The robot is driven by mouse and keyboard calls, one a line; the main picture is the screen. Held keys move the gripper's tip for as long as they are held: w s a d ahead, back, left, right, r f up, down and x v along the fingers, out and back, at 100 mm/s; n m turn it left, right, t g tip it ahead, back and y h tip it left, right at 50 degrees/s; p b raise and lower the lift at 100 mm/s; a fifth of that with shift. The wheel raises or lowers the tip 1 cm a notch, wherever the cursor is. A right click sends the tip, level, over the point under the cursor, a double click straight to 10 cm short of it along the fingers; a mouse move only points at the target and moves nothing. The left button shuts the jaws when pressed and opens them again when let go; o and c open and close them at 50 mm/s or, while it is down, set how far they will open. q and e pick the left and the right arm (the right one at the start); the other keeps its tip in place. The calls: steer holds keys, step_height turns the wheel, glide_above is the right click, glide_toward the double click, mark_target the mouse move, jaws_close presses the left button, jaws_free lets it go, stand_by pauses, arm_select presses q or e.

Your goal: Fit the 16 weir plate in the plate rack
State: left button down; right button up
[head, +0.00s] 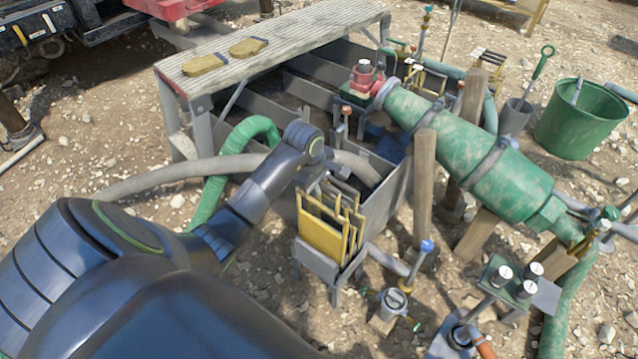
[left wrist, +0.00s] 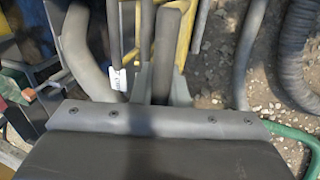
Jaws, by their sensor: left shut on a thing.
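The plate rack (head: 318,262) stands on grey legs at the corner of the grey tank, in the middle of the head view. Several yellow-edged plates (head: 321,239) stand upright in it, side by side. My left gripper (head: 326,176) is just above and behind the rack, shut on a weir plate that its jaws and the other plates mostly hide. In the left wrist view a white tag (left wrist: 116,80) hangs near the jaws, its writing too small to read. Whether the held plate sits in a slot, I cannot tell. My right gripper is not in view.
A slatted walkway (head: 290,40) with yellow gloves (head: 205,64) spans the tank. A green cone-shaped vessel (head: 455,145) lies to the right, beside wooden posts (head: 424,185). A grey hose (head: 185,175) and a green hose (head: 225,160) pass left of the rack.

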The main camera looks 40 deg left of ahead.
arm_select(q)
steer(key=shift+f+b, duration=2.45)
steer(key=shift+f, duration=0.4)
steer(key=shift+f+b, duration=1.8)
steer(key=shift+f, duration=0.1)
steer(key=c, duration=1.3)
jaws_free()
steer(key=shift+c, duration=0.2)
steer(key=p+v, duration=0.3)
steer(key=v, duration=1.4)
steer(key=shift+r+p, duration=0.25)
steer(key=shift+p, duration=0.05)
